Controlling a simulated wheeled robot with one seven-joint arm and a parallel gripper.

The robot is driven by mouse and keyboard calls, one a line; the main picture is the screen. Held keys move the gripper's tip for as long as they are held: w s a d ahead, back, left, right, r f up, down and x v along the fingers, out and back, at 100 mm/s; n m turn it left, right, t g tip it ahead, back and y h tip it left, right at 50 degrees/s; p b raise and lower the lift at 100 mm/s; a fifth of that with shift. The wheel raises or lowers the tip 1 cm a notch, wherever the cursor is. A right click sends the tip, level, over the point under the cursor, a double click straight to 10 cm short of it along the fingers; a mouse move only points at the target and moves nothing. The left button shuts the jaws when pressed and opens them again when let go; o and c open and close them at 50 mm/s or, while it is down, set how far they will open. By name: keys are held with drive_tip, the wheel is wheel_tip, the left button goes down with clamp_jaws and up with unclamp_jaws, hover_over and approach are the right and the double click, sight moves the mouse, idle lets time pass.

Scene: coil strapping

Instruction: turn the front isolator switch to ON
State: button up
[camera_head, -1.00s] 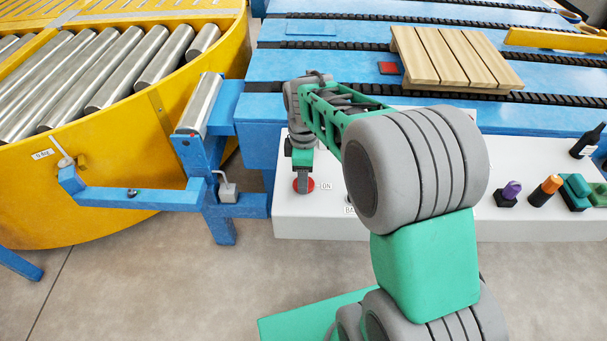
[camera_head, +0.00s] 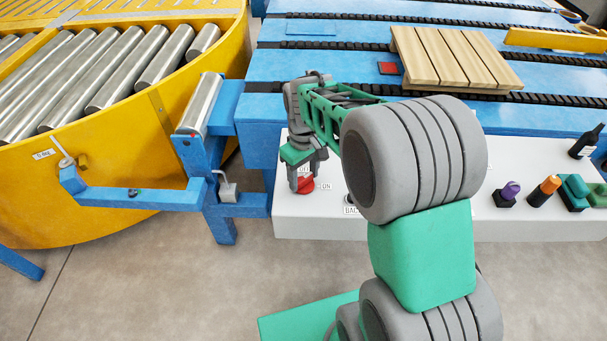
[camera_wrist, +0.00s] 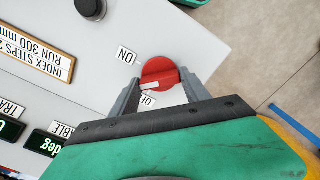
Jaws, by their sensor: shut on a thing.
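The front isolator switch is a round red knob (camera_head: 305,186) on the front left of the white panel, just left of its ON label (camera_head: 326,187). In the wrist view the red knob (camera_wrist: 158,70) shows between my fingers, with a white mark on its raised grip. The ON label (camera_wrist: 127,55) is to its upper left, and a partly covered OFF label (camera_wrist: 149,99) is below it. The white mark lies closer to the OFF label than to ON. My gripper (camera_wrist: 160,82) is shut on the knob, with a finger on either side; it also shows in the head view (camera_head: 304,175).
A blue frame with a roller (camera_head: 200,104) stands left of the panel. A wooden pallet (camera_head: 455,55) lies on the conveyor behind.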

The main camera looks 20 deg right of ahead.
sight(304, 178)
drive_tip(key=m, duration=0.4)
drive_tip(key=shift+m, duration=2.2)
drive_tip(key=o, duration=1.4)
drive_tip(key=shift+r, duration=0.1)
wheel_tip(304, 178, up, 8)
drive_tip(key=shift+f, duration=0.15)
